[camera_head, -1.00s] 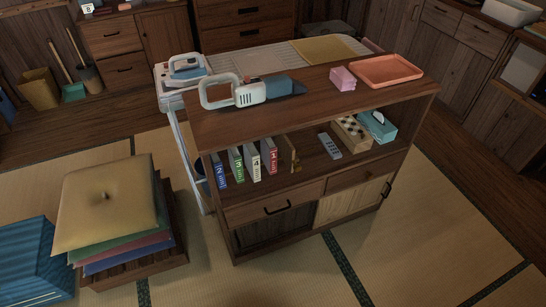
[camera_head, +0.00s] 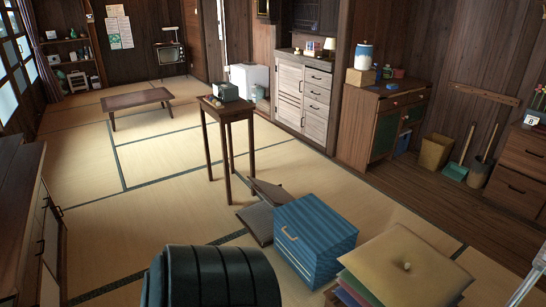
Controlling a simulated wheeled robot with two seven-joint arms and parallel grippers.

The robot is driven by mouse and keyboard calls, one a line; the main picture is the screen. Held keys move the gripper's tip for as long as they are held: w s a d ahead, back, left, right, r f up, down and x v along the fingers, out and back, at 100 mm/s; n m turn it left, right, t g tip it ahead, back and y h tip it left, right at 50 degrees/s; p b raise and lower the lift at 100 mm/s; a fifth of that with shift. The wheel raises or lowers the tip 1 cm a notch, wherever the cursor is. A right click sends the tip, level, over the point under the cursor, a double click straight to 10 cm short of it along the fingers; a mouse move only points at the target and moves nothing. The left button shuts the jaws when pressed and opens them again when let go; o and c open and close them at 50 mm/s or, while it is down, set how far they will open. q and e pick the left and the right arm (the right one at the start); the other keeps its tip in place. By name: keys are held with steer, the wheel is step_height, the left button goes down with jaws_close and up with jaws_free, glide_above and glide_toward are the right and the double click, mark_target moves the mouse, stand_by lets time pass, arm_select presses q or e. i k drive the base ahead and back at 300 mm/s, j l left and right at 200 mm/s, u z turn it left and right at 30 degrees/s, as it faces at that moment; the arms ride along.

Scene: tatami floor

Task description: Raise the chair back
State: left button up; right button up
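What looks like a low legless floor chair (camera_head: 256,222) lies on the tatami in the middle of the view, just left of the blue striped box. Its dark flat seat is on the floor. A brown panel (camera_head: 273,193), which appears to be its back, lies low and tilted at the far side. The striped box hides part of the chair.
The blue striped box (camera_head: 315,240) and a stack of cushions (camera_head: 405,265) stand right of the chair. A tall narrow table (camera_head: 227,108) stands behind it. A low table (camera_head: 137,99) is farther back. Open tatami lies to the left.

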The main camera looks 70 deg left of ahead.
mark_target(275, 196)
steer(key=u, duration=2.45)
steer(key=i+z, duration=0.1)
steer(key=z, duration=0.2)
steer(key=i+z, duration=0.15)
steer(key=z, duration=0.2)
steer(key=i+j+z, duration=0.45)
steer(key=i+j, duration=0.8)
steer(key=i+j+z, duration=0.1)
steer(key=i+j, duration=0.5)
steer(key=j, duration=0.25)
